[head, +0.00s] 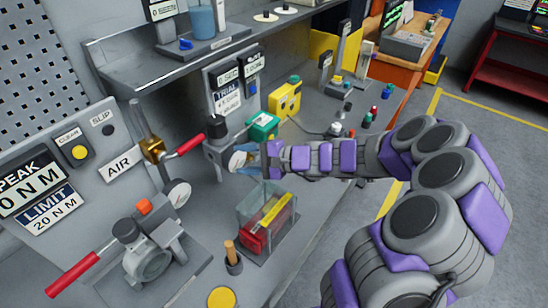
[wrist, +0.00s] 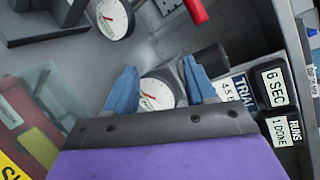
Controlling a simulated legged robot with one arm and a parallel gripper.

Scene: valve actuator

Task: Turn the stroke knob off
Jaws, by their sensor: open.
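No label reading "stroke" is legible, so I cannot tell for sure which part is the stroke knob. A black cylindrical knob (head: 217,127) tops a grey device on the bench, right of the red-handled lever. A dark cylinder, perhaps that knob, shows in the wrist view (wrist: 210,60) just beyond the right fingertip. My gripper (head: 240,158) has blue fingers and is open beside this device. In the wrist view, my gripper (wrist: 160,80) has its fingers apart, with a round white dial gauge (wrist: 157,94) showing between them. I see no contact, and the fingers partly hide the device.
A clear box (head: 265,215) with red and yellow contents stands below my gripper. A green-topped block (head: 263,127) and a yellow box (head: 286,98) sit behind. The red-handled lever (head: 188,145) is at left. A shelf (head: 180,62) overhangs the bench.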

